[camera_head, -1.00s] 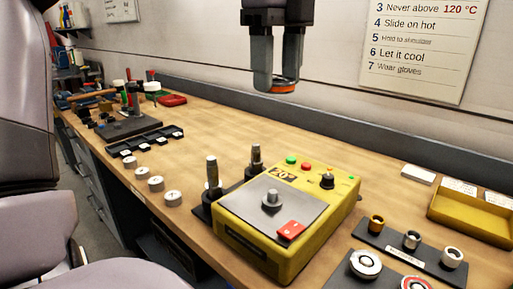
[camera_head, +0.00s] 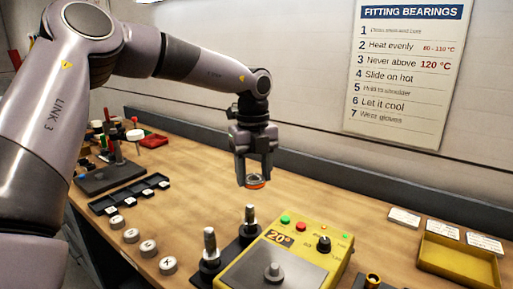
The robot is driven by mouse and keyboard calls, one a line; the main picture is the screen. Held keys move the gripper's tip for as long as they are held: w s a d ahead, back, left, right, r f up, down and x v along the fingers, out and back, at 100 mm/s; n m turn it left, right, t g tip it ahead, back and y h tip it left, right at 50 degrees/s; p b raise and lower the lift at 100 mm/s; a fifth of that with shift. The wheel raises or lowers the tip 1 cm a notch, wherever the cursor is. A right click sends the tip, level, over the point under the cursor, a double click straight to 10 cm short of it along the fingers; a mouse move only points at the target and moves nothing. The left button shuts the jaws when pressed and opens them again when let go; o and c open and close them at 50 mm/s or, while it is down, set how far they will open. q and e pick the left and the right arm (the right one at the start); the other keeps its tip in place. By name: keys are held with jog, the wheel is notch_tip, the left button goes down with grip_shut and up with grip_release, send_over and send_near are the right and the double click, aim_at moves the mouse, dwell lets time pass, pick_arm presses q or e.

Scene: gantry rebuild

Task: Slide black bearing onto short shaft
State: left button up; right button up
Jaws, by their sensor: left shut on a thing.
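My left gripper (camera_head: 254,178) points down and is shut on a small ring-shaped bearing (camera_head: 256,184). The ring shows an orange-red lower edge; I cannot make out black on it. Gripper and ring hang in the air above the bench, above the shafts in the picture and not touching them. Two upright grey metal shafts stand on dark bases left of the yellow heater: a nearer shaft (camera_head: 210,243) and a farther shaft (camera_head: 250,216). Both shaft tops are bare. I cannot tell surely which is the short one. My right gripper is not in view.
The yellow heater (camera_head: 338,262) with a grey top plate and knobs stands beside the shafts. Several white discs (camera_head: 148,248) line the front left edge. A dark compartment tray (camera_head: 128,196) lies behind them. A yellow tray (camera_head: 458,262) is at right. The back middle of the bench is clear.

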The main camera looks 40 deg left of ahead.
aim_at(250, 205)
pick_arm(q)
jog(key=shift+w+a+f+m, duration=0.15)
jog(key=shift+a+f+m, duration=0.25)
jog(key=shift+a+f, duration=0.35)
jog(key=shift+f, duration=0.3)
jog(key=shift+f+b, duration=1)
jog(key=shift+f, duration=1.4)
jog(key=shift+f+b, duration=0.5)
jog(key=shift+b, duration=0.15)
jog(key=shift+f, duration=0.1)
jog(key=o, duration=1.3)
